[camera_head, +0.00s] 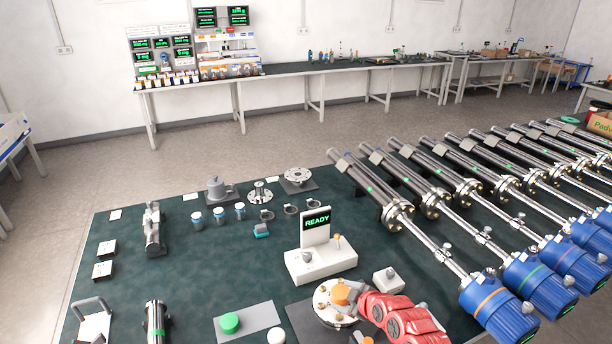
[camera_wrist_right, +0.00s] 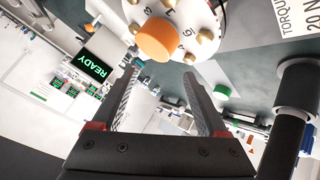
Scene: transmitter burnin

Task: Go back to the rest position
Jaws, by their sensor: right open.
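My right arm is red and comes in from the bottom of the head view. Its gripper (camera_head: 355,291) is beside a round bolted metal flange (camera_head: 327,310) with an orange knob (camera_head: 341,295). In the right wrist view my right gripper (camera_wrist_right: 160,82) has its two dark fingers spread apart, with nothing held between them. The orange knob (camera_wrist_right: 157,39) and the flange with brass bolts (camera_wrist_right: 190,15) show beyond the fingertips. My left gripper is not in view.
A display reading READY (camera_head: 317,222) stands on a white base behind the flange. A green button (camera_head: 229,322) is on a plate to the left. Long metal tubes with blue ends (camera_head: 497,307) line the right side. The green mat (camera_head: 150,280) is bare in places at left.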

